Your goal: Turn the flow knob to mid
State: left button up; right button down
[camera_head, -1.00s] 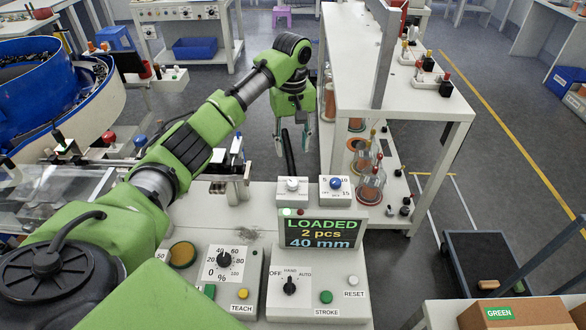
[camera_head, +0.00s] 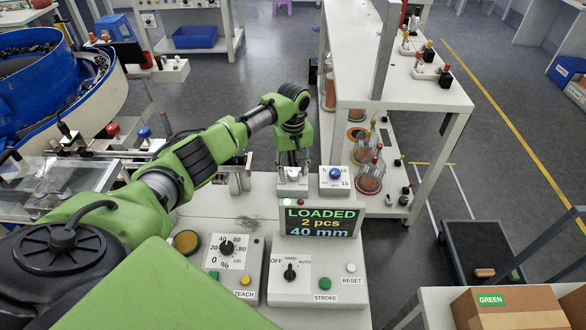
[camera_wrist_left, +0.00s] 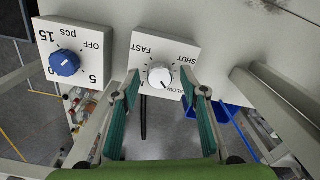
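The flow knob (camera_wrist_left: 160,75) is a white round knob on a white box (camera_wrist_left: 158,47) marked SHUT, FAST and SLOW in the left wrist view. Its pointer direction is too small to tell. In the head view the box (camera_head: 291,190) stands behind the display, with the knob partly hidden by my gripper. My left gripper (camera_head: 293,165) is right above it, pointing down. In the left wrist view its green-padded fingers (camera_wrist_left: 160,88) are apart, one on each side of the knob; I cannot tell whether they touch it. My right gripper is not in view.
A box with a blue knob (camera_wrist_left: 64,63) marked OFF, 5 and 15 pcs stands close beside. The display (camera_head: 320,220) reads LOADED, 2 pcs, 40 mm. A control box with a HAND/AUTO selector (camera_head: 290,271) is in front. A white shelf table (camera_head: 400,85) stands at right.

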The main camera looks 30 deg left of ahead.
pick_arm(q)
jog(key=shift+f, duration=0.1)
jog(key=c, duration=1.1)
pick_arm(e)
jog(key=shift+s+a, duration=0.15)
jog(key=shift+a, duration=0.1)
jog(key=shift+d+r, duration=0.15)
